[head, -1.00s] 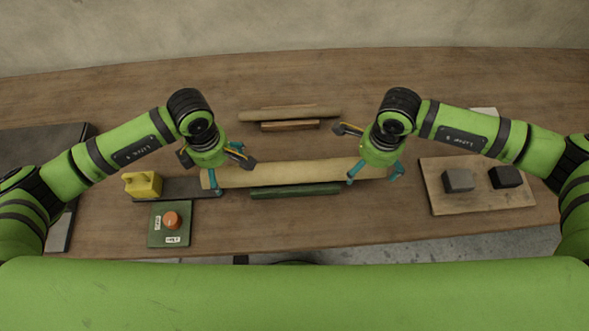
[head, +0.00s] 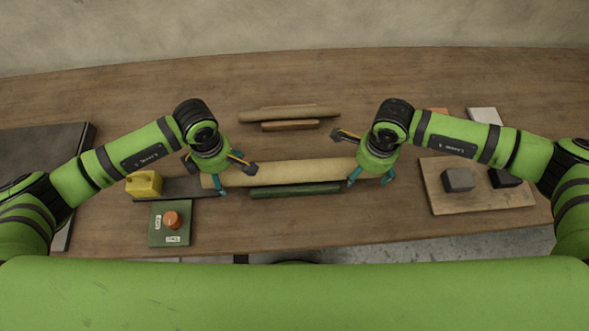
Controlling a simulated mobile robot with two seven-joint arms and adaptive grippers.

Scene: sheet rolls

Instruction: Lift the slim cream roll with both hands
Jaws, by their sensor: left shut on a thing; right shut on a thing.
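The slim cream roll (head: 295,172) lies crosswise in the middle of the head view, just behind a green bar-shaped rest (head: 294,191). My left gripper (head: 234,176) is shut on the roll near its left end. My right gripper (head: 369,177) is shut on it near its right end. The grippers and wrists hide parts of both ends. The roll looks nearly level. I cannot tell from this view whether it is clear of its support.
A thinner tan roll (head: 290,113) lies behind on a wooden rest (head: 290,126). At left are a yellow block (head: 144,183) and a green panel with an orange button (head: 172,219). At right, a wooden board (head: 445,200) carries a grey block (head: 458,180) and a black block (head: 504,178).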

